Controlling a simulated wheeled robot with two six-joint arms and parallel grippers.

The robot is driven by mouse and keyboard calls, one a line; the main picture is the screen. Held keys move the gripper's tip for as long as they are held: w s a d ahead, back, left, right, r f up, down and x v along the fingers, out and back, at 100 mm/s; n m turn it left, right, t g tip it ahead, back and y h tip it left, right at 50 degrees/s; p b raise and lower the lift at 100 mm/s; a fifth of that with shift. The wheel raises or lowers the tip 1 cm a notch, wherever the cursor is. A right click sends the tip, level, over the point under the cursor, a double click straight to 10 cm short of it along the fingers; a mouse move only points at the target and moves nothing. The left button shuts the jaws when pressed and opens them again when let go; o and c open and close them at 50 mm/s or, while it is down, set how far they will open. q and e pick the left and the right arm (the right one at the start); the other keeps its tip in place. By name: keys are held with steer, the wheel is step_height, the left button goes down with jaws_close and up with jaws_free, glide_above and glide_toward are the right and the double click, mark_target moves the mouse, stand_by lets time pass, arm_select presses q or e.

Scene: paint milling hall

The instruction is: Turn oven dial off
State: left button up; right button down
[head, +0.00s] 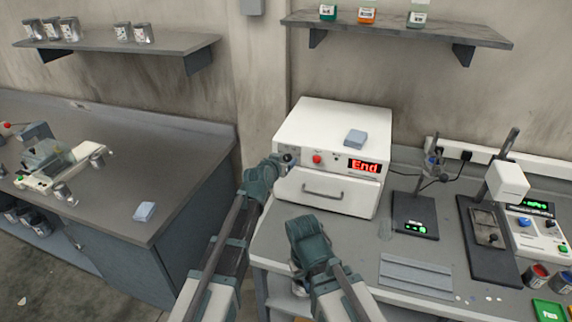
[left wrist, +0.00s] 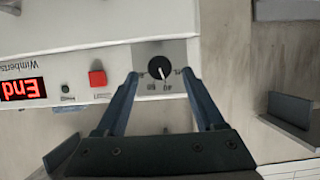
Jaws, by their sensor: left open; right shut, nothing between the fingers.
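The white oven (head: 330,150) stands on the right bench, its red display (head: 364,167) reading "End". Its black dial (left wrist: 160,70) shows close up in the left wrist view, with a pale pointer mark and printed numbers around it. My left gripper (left wrist: 158,74) is open, with one finger on each side of the dial; I cannot tell if they touch it. In the head view, my left gripper (head: 279,161) is at the left end of the oven front and mostly covers the dial. My right gripper (head: 298,268) is low before the bench, shut and empty, partly hidden by its wrist.
A red button (head: 317,159) sits right of the dial. A stirrer stand (head: 415,215) and a grey tray (head: 415,273) are to the right. A wall shelf (head: 400,28) hangs above.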

mark_target(288, 157)
arm_select(q)
steer(key=x, duration=0.2)
steer(key=shift+w+d+f, duration=0.1)
steer(key=shift+w+f, duration=0.05)
steer(key=shift+w, duration=0.15)
steer(key=shift+s, duration=0.1)
jaws_close()
